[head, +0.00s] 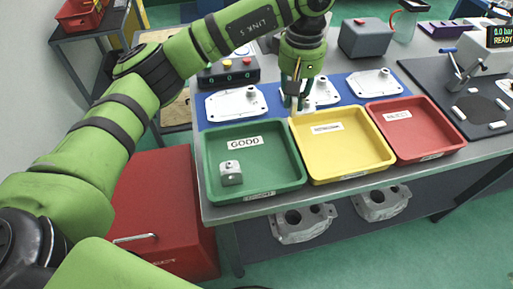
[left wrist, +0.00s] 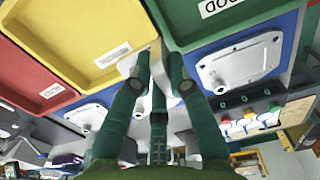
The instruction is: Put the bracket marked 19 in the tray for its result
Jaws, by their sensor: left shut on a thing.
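Three pale cast brackets lie on a blue mat: a left one (head: 236,104), a middle one (head: 324,94) and a right one (head: 375,83). In front stand the green tray (head: 276,184) labelled GOOD, the yellow tray (head: 348,172) and the red tray (head: 427,150); the last two labels are too small to read surely. My right gripper is out of view.
A small cast block (head: 231,173) sits in the green tray. Behind the mat stand a button box (head: 229,71) and a grey box (head: 365,39). Yellow and red trays look empty.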

